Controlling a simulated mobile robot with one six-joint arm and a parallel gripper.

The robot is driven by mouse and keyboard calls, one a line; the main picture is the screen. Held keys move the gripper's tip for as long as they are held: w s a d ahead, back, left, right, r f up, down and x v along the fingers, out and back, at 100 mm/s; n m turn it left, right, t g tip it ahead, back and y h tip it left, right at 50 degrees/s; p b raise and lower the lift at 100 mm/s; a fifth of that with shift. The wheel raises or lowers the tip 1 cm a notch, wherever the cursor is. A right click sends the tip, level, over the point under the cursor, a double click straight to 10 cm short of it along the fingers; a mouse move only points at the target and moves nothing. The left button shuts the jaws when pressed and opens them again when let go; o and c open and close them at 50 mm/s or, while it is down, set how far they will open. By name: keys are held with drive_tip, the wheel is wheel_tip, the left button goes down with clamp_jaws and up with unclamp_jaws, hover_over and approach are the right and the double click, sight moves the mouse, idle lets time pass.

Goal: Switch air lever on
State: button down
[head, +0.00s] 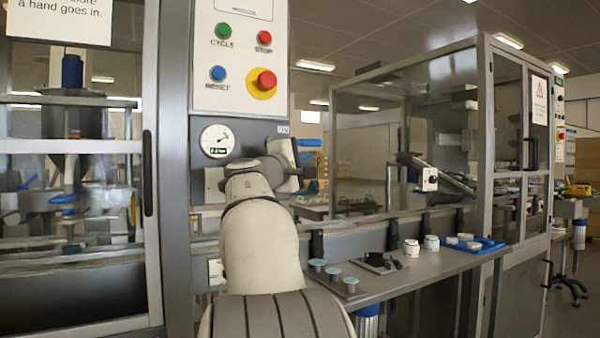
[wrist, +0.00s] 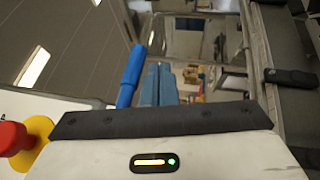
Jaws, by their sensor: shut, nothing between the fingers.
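The air lever (head: 309,142) is a blue handle that sticks out level to the right, just below a small label (head: 283,129) on the grey machine column. It also shows in the wrist view as a blue bar (wrist: 131,76), slanting upward left of my fingers. My gripper (wrist: 160,84) is shut and empty, with its blue-grey fingers close beside the lever. In the head view my wrist covers the lever's mount, and the fingers are mostly hidden below the handle. I cannot tell whether they touch it.
A pressure gauge (head: 217,141) sits left of my wrist. Above is a panel with a red emergency knob (head: 264,83), also in the wrist view (wrist: 14,138), and several buttons. A shelf (head: 420,275) at lower right holds cups and a blue tray (head: 474,246).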

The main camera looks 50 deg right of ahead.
drive_tip(key=shift+s+d+r, duration=0.2)
drive_tip(key=shift+r, duration=0.1)
idle(0.5)
drive_tip(key=s+a+f+b, duration=0.2)
drive_tip(key=a+f+b, duration=0.2)
drive_tip(key=a+f, duration=0.3)
drive_tip(key=shift+v, duration=1.25)
drive_tip(key=shift+f, duration=0.15)
